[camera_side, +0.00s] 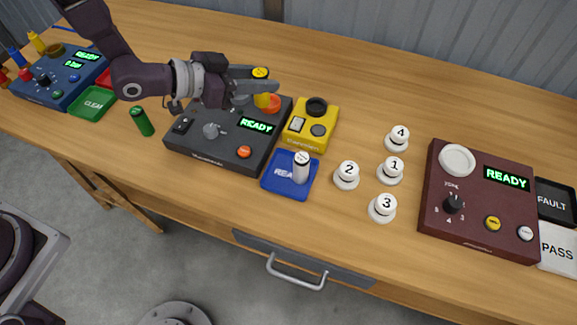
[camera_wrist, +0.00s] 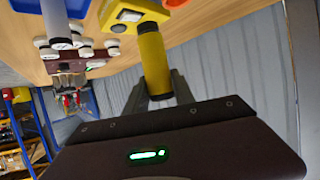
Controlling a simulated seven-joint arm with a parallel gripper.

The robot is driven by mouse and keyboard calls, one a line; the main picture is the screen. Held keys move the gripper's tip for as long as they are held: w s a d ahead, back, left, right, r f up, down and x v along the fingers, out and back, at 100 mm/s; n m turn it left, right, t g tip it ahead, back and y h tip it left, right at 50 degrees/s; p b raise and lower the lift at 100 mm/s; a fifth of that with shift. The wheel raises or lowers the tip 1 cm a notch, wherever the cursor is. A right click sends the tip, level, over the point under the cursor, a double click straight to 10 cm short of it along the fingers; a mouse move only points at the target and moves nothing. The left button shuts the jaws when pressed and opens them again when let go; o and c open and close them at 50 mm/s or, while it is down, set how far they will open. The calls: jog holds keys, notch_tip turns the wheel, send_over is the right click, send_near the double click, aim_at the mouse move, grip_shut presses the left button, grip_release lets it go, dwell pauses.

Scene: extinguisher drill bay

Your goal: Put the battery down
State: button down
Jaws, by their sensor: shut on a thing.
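My gripper (camera_side: 250,87) is shut on the yellow battery (camera_side: 264,100), a short cylinder with a dark-marked top. The battery is upright in the side view, above the back of the black tester (camera_side: 195,153), whose screen reads READY; the fingers hide its middle. In the wrist view the yellow battery (camera_wrist: 154,58) sticks out from between my fingers (camera_wrist: 158,95). A white battery (camera_side: 301,170) stands on the blue pad (camera_side: 278,184). A green battery (camera_side: 142,122) stands on the table left of the tester.
A yellow device (camera_side: 305,140) stands right of the black tester. Several numbered white knobs, one being knob 2 (camera_side: 346,176), stand farther right. A maroon unit (camera_side: 470,218) is at the right, beside FAULT and PASS pads. A green CLEAR tray (camera_side: 92,104) is at the left. The table's back is bare.

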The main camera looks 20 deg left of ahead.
jog(key=s+d+f+m+g+h, duration=0.1)
jog(key=s+d+m+g+h, duration=0.15)
jog(key=s+d, duration=0.35)
jog(key=f, duration=0.6)
jog(key=d+f, duration=0.1)
jog(key=f, duration=0.3)
jog(key=shift+w, duration=0.3)
jog(key=c, duration=1.3)
grip_release()
jog(key=shift+f, duration=0.15)
jog(key=shift+c, duration=0.2)
